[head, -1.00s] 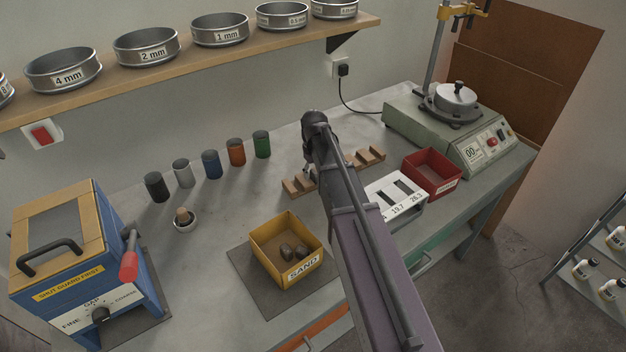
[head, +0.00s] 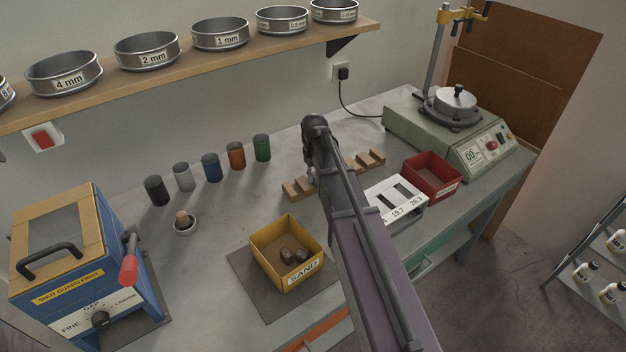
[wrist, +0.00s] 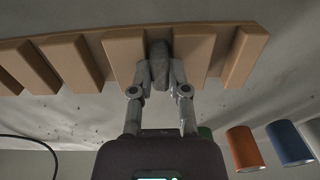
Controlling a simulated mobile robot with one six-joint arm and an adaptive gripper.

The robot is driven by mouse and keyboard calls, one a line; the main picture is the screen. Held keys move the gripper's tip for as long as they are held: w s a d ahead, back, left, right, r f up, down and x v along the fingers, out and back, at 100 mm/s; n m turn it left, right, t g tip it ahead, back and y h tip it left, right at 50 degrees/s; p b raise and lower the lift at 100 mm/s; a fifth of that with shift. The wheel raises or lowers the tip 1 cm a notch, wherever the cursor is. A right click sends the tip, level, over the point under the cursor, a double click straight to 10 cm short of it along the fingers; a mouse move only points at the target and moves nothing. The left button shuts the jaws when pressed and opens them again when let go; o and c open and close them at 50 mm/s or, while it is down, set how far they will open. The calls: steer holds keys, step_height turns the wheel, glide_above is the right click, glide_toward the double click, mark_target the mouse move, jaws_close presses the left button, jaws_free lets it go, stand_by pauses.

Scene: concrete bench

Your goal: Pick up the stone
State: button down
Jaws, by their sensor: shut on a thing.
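In the wrist view a grey, oblong stone (wrist: 159,62) is held between the two fingers of my gripper (wrist: 158,78). The gripper is shut on it. The stone is at a gap between upright blocks of the wooden rack (wrist: 112,60); I cannot tell whether it touches the rack. In the head view my arm hides the stone, most of the gripper and the middle of the rack (head: 366,163).
A white slotted gauge (head: 397,190), a red bin (head: 433,178) and a green machine (head: 440,130) are to the right. A blue crusher (head: 85,265) stands at left. A sieve shelf (head: 200,65) hangs above.

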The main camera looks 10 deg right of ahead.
steer(key=shift+r, duration=0.15)
step_height(320, 180, up, 10)
steer(key=p, duration=1)
steer(key=shift+f, duration=0.2)
steer(key=shift+s, duration=0.1)
stand_by(0.5)
